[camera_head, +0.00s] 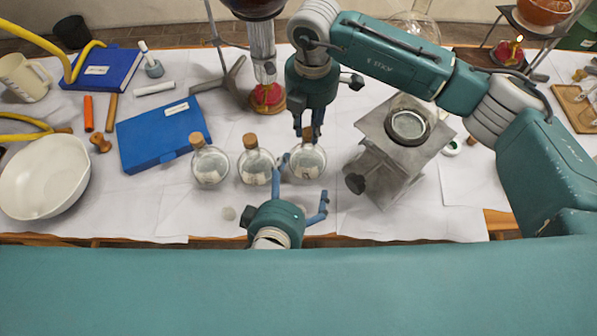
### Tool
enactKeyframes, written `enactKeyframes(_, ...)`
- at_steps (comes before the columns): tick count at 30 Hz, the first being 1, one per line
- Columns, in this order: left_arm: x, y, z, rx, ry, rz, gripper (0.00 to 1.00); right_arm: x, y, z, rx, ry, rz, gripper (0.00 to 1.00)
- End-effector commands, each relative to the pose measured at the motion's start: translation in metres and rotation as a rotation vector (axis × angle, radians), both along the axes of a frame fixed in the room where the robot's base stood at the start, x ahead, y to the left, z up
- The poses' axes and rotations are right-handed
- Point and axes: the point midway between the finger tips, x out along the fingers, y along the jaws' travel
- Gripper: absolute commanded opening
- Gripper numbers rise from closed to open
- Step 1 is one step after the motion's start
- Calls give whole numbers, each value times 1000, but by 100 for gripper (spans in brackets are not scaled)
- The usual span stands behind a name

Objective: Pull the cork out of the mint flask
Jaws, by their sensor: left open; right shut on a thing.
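Three round clear glass flasks stand in a row at the middle of the table: a left flask (209,166), a middle flask (256,168) and a right flask (306,161). The left cork (197,139) and middle cork (250,141) sit in their necks. The labels are too small to read, so I cannot tell which holds mint. My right gripper (308,136) points down at the right flask's neck and is shut on its cork, mostly hidden between the fingers. My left gripper (301,184) is open, its fingers spread just in front of the right flask.
A metal lab jack (400,150) stands close to the right. A blue box (160,132) and white bowl (45,178) lie to the left. A burner stand (266,95) rises behind the flasks. Paper sheets cover the table; its front edge runs near my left gripper.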

Motion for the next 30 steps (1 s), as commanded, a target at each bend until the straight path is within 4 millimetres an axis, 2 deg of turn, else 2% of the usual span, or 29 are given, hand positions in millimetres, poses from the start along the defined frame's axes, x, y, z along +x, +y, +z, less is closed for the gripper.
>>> enactKeyframes(9, 50, -13, -30, 3, -2, -3, 100, 0, 0, 0, 0, 0, 0, 3)
enactKeyframes(15, 76, -19, -47, 1, 0, -2, 100, 0, 0, 0, 0, 0, 0, 3)
enactKeyframes(21, 87, -22, -55, 1, 2, -1, 100, 0, 0, 0, 0, 0, 0, 3)
enactKeyframes(30, 89, -23, -56, 0, 2, -1, 100, 0, 0, 0, 0, 0, 0, 3)
